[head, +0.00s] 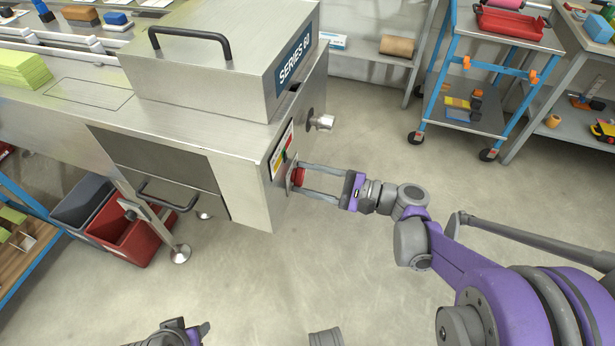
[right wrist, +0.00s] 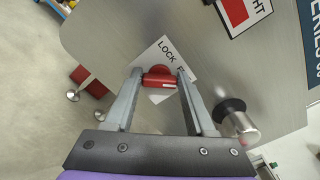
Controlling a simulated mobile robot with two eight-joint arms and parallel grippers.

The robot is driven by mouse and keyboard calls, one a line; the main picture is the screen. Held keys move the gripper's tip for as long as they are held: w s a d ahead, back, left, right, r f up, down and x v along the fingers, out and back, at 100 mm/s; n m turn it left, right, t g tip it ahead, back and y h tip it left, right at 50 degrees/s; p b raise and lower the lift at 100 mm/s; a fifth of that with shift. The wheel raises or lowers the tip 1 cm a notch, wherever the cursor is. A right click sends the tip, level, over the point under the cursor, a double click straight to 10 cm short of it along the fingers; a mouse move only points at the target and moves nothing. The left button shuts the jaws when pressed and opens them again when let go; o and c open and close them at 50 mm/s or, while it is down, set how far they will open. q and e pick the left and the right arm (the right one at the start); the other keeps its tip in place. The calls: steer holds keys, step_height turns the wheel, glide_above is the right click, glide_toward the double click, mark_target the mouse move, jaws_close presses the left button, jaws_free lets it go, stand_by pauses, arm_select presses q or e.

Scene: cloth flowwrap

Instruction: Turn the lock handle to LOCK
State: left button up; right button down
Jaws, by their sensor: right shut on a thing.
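The red lock handle (head: 298,177) is on the end face of the steel machine. In the right wrist view the handle (right wrist: 158,82) lies across the picture between my fingertips, with a white mark near its right end. A white plate (right wrist: 164,54) behind it reads LOCK, then a word starting with F, the rest hidden by a finger. My right gripper (head: 304,180) is shut on the handle, one finger on each side. My left gripper (head: 193,333) is low at the bottom edge, away from the machine; its jaws are unclear.
A metal knob (head: 322,122) sticks out above the handle; it also shows beside my right finger in the wrist view (right wrist: 238,122). A red crate (head: 130,232) stands under the machine. A blue trolley (head: 470,110) is at the back right. The floor in front is clear.

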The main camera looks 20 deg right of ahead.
steer(key=n+p, duration=0.1)
steer(key=n, duration=0.3)
steer(key=n+p, duration=0.1)
steer(key=n, duration=0.3)
steer(key=shift+f+n, duration=0.1)
steer(key=shift+n, duration=0.2)
steer(key=n+p, duration=0.1)
steer(key=n, duration=0.3)
steer(key=shift+f+n, duration=0.1)
steer(key=shift+n, duration=0.2)
steer(key=shift+f+n+p, duration=0.1)
steer(key=shift+n+p, duration=0.4)
steer(key=shift+n, duration=1.7)
steer(key=shift+c, duration=1.2)
jaws_free()
